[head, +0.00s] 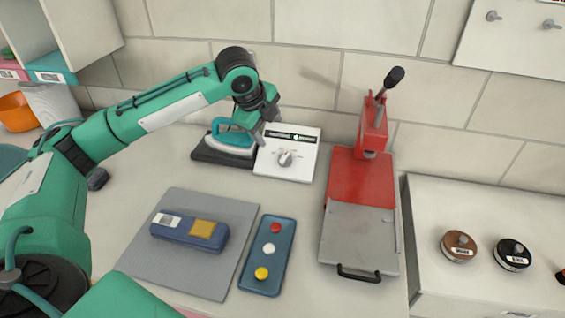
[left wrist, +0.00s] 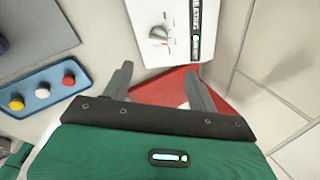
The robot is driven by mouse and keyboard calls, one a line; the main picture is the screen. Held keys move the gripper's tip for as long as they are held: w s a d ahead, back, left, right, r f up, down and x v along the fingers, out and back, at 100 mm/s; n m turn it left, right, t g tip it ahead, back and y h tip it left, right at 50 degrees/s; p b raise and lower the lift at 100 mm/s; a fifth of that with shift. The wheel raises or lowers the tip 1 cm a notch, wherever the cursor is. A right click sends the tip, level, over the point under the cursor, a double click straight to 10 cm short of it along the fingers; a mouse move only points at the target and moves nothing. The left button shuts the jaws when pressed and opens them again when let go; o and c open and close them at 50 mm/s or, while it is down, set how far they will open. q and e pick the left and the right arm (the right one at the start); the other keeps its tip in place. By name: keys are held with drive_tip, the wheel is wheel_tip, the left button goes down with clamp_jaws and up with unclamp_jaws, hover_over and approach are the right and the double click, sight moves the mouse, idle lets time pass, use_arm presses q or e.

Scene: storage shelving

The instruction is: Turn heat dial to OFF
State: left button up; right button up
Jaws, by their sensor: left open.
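My left gripper (head: 264,128) is above the box's left side, beside a teal iron (head: 232,138). Its two fingers (left wrist: 158,80) are spread, with nothing between them. The dial's position marks are too small to read. My right gripper is not in view.
The iron rests on a dark stand left of the box. A red press (head: 362,178) with an upright lever stands to the right. In front are a grey mat (head: 183,275) with a blue device (head: 190,230) and a blue tray (head: 262,253) with coloured buttons.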

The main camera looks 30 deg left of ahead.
sight(283, 156)
use_arm(q)
drive_tip(key=x, duration=1.4)
drive_tip(key=shift+s+f+p, duration=0.15)
drive_tip(key=shift+f+p, duration=0.05)
drive_tip(key=shift+p, duration=0.15)
drive_tip(key=shift+c, duration=0.2)
drive_tip(key=c, duration=1)
